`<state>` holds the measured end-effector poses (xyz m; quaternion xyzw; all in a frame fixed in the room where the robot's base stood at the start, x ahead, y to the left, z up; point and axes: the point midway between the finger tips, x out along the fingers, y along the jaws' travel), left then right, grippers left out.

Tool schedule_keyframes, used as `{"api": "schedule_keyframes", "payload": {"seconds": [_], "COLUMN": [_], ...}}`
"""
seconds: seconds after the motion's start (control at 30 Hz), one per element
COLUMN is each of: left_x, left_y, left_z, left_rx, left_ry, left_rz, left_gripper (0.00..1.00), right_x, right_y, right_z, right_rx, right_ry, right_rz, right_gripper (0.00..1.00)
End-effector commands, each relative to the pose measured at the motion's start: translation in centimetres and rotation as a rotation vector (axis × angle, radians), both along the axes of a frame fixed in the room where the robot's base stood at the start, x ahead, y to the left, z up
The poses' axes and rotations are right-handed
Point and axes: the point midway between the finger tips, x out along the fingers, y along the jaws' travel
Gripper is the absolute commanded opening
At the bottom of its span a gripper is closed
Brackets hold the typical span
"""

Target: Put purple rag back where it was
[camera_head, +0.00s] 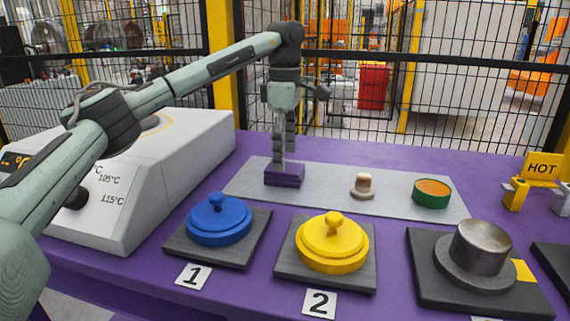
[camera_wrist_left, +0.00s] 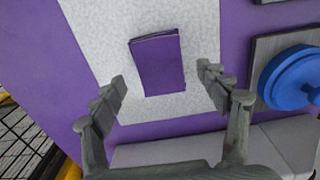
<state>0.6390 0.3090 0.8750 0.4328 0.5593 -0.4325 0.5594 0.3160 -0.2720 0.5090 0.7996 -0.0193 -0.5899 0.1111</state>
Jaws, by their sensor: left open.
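The purple rag (camera_head: 284,176) is a small folded block lying on the left end of the light grey mat (camera_head: 325,195). In the left wrist view the rag (camera_wrist_left: 158,64) lies flat on the mat (camera_wrist_left: 100,30), slightly turned. My left gripper (camera_head: 283,160) points straight down over the rag in the head view. In the left wrist view my left gripper (camera_wrist_left: 162,85) is open, with one finger on each side of the rag and a gap to both sides. Nothing is held. My right gripper is not in view.
On the mat stand a beige knob (camera_head: 362,186) and a green-orange round tin (camera_head: 432,193). In front are a blue lid (camera_head: 218,222), a yellow lid (camera_head: 332,245) and a grey metal piece (camera_head: 480,255) on dark plates. A white heater box (camera_head: 150,180) stands left; a HOT sign (camera_head: 541,168) stands right.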

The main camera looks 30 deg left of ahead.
Motion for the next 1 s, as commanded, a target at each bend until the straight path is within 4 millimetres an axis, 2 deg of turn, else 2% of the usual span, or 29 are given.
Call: {"api": "schedule_keyframes", "payload": {"seconds": [0.03, 0.2, 0.4, 0.6, 1.0], "left_x": [0.1, 0.1, 0.1, 0.0, 0.0], "left_y": [-0.1, -0.1, 0.0, 0.0, 0.0], "left_z": [1.5, 5.1, 8.0, 8.7, 8.7], "left_rx": [-0.001, 0.000, 0.000, 0.000, 0.000], "left_ry": [-0.004, -0.003, -0.001, 0.000, 0.000], "left_rz": [0.000, 0.000, 0.000, 0.000, -0.001], "left_gripper": [0.75, 0.75, 0.75, 0.75, 0.75], "right_x": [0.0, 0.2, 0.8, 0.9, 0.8], "right_y": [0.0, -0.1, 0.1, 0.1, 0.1], "right_z": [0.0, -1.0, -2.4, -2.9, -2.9], "right_rx": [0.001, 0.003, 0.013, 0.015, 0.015], "right_ry": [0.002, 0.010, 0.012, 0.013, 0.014], "right_rz": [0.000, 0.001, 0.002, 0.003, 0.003], "right_gripper": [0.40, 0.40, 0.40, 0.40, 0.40]}}
